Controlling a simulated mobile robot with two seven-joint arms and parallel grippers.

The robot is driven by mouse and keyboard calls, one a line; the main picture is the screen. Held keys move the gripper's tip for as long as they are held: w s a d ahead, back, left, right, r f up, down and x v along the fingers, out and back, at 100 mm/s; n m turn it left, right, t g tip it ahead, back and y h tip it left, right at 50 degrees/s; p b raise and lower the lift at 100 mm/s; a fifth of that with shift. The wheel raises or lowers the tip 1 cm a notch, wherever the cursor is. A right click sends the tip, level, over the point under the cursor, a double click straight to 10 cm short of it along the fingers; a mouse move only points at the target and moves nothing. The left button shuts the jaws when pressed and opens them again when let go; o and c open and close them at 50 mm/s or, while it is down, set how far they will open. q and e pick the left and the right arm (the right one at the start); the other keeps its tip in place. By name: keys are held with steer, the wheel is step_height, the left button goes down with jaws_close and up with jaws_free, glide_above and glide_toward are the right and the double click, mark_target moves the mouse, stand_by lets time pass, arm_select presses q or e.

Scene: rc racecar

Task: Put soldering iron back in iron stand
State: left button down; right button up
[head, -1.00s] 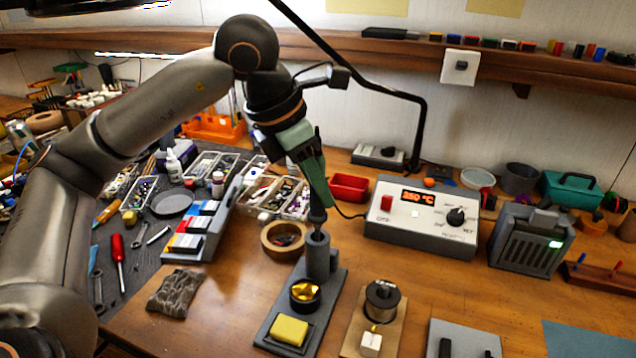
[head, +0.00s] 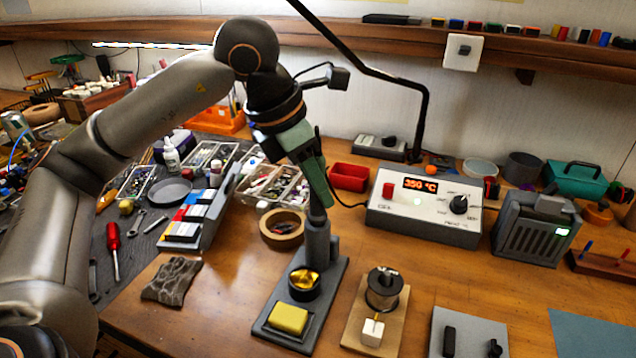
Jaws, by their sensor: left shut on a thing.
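My left gripper (head: 314,178) is shut on the soldering iron, at the end of the arm that comes in from the left. The iron's dark lower part (head: 317,212) points down at the top of the holder of the iron stand (head: 318,240). The tip is hidden, and I cannot tell how deep it sits in the holder. The stand's dark base also carries a yellow sponge (head: 288,319) and a cup of brass wool (head: 304,281). My right gripper is not in view.
The soldering station (head: 423,208) reads 350 °C, right of the stand. A solder spool (head: 383,288) on a wooden base stands at the front right. A grey cloth (head: 172,281) lies left on bare wood.

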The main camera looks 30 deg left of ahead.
arm_select(q)
steer(key=shift+f, duration=0.25)
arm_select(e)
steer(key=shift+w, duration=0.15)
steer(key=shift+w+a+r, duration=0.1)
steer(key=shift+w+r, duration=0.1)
arm_select(q)
steer(key=c, duration=0.7)
jaws_free()
steer(key=o, duration=0.5)
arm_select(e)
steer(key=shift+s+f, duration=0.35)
